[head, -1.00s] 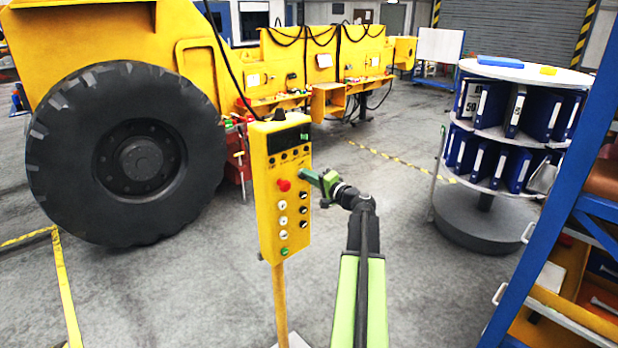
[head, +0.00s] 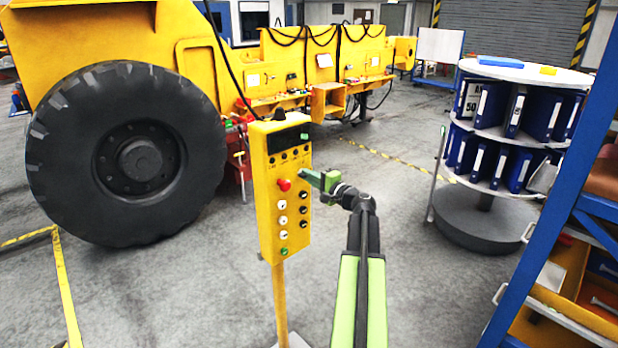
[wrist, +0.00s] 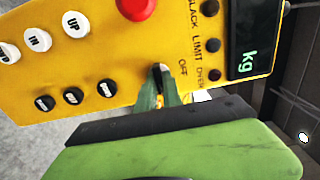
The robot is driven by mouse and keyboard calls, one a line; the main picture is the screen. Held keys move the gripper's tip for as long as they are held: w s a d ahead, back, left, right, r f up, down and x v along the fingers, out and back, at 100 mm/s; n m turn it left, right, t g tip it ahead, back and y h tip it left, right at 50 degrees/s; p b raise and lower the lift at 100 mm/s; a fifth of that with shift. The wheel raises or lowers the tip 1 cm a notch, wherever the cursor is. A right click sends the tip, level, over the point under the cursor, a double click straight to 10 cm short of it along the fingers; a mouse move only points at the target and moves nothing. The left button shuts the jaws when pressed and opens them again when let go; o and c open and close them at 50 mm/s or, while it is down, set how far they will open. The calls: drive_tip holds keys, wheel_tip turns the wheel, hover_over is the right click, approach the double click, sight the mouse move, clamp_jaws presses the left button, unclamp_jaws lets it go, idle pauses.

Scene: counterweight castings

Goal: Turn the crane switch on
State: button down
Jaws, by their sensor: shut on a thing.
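The yellow crane control box (head: 266,190) stands on a yellow post, with a red button (head: 284,184), white and black buttons and a dark display on its face. In the wrist view the face (wrist: 110,85) fills the upper part, with the label OFF beside a small black switch (wrist: 158,72). My gripper (head: 304,173) is at the upper right of the box face. In the wrist view its green fingertips (wrist: 158,92) are closed around the switch. The fingertips hide part of the switch, and any ON label is not visible.
A big black tyre (head: 75,170) of a yellow machine stands left of the box. A round binder stand (head: 485,230) and a blue rack (head: 545,190) are on the right. The grey floor between box and stand is clear.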

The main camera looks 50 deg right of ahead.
drive_tip(key=c, duration=1.5)
unclamp_jaws()
drive_tip(key=s+a, duration=0.1)
drive_tip(key=s, duration=1.6)
drive_tip(key=shift+s+a, duration=0.15)
drive_tip(key=shift+s, duration=0.05)
drive_tip(key=shift+w, duration=0.1)
